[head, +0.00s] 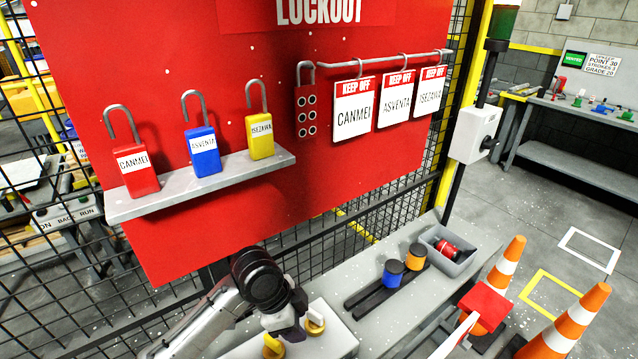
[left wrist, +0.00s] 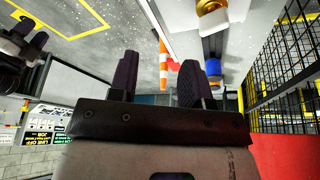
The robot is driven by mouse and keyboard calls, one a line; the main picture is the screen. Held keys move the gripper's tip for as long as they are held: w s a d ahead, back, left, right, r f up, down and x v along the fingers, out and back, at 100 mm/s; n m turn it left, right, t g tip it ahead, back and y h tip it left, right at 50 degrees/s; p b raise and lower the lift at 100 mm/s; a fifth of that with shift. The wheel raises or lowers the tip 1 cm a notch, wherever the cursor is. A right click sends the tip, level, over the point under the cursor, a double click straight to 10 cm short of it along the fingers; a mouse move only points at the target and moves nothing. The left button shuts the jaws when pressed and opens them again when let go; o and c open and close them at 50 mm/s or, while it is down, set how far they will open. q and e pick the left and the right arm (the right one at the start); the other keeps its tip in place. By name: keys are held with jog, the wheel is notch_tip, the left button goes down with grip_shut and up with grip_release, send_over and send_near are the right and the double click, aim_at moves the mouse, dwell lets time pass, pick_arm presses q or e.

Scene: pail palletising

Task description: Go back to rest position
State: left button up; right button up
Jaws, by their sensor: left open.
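My left gripper (head: 290,325) hangs at the bottom of the head view, in front of the red lockout board (head: 215,235) and over the grey bench. In the left wrist view my left gripper (left wrist: 158,80) shows two dark fingers apart, with nothing between them. Near it in the head view are a yellow knob (head: 272,346) and a gold-coloured knob (head: 315,322) on a pale box (head: 335,343). The gripper looks apart from the gold-coloured knob; I cannot tell its gap to the yellow one.
Red, blue and yellow padlocks (head: 203,150) stand on the board's shelf (head: 150,205). Tags (head: 354,108) hang on a rail. A blue and an orange cylinder (head: 413,257) stand on the bench by a grey bin (head: 460,262). Cones (head: 575,325) stand at lower right.

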pick_arm(q)
notch_tip(320, 180, up, 12)
jog(key=w+a+n+t, duration=0.2)
jog(key=n+t, duration=0.4)
jog(key=t, duration=0.2)
jog(key=s+a+f+n+t+y, duration=0.2)
jog(key=s+a+n+t, duration=0.25)
jog(key=a, duration=0.25)
jog(key=s+a+f+n+g+y, duration=0.15)
jog(key=s+a+f+g, duration=0.25)
jog(key=s+f, duration=1.05)
jog(key=s+a+f+n+g+y, duration=0.1)
jog(key=s+a+f+n+g, duration=0.3)
jog(key=s+f, duration=1.05)
notch_tip(320, 180, up, 34)
jog(key=s+g+p, duration=0.1)
jog(key=p, duration=3.2)
jog(key=shift+s+m+p, duration=0.25)
jog(key=shift+m+p, duration=0.1)
jog(key=shift+m, duration=0.05)
